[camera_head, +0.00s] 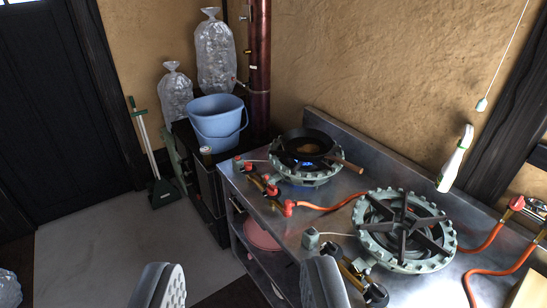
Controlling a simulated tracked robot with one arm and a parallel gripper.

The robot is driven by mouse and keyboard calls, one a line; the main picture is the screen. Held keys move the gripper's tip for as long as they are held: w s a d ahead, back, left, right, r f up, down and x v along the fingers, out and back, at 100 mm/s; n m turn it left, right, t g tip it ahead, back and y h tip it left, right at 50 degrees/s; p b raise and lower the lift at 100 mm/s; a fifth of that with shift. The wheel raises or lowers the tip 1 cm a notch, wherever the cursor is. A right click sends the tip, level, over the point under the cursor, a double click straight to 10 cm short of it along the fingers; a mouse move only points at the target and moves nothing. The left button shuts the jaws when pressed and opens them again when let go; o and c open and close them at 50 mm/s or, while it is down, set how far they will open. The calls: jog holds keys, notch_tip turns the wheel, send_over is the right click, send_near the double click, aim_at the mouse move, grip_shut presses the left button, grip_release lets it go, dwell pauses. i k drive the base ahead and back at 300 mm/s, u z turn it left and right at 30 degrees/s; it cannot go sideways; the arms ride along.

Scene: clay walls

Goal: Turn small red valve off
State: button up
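Several small red valve knobs sit along a brass gas pipe at the front left edge of the steel counter. One red knob (271,190) is in the middle of the row, another red knob (289,207) is nearer me beside the orange hose, and more are at the far end. Another red valve (517,203) is at the far right by the wall, with an orange hose below it. I cannot tell which one the task names. A blue flame shows under the pan. My gripper (242,284) is open and empty, below and in front of the knobs, touching none.
A black pan (307,145) with a wooden handle sits on the far burner. The near burner (405,229) is bare. A blue bucket (217,121) and bags of bottles (215,55) stand behind left.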

aim_at(248, 165)
jog(key=u, duration=0.2)
jog(key=i, duration=0.85)
jog(key=u, duration=0.4)
jog(key=i, duration=1.6)
jog(key=z, duration=0.2)
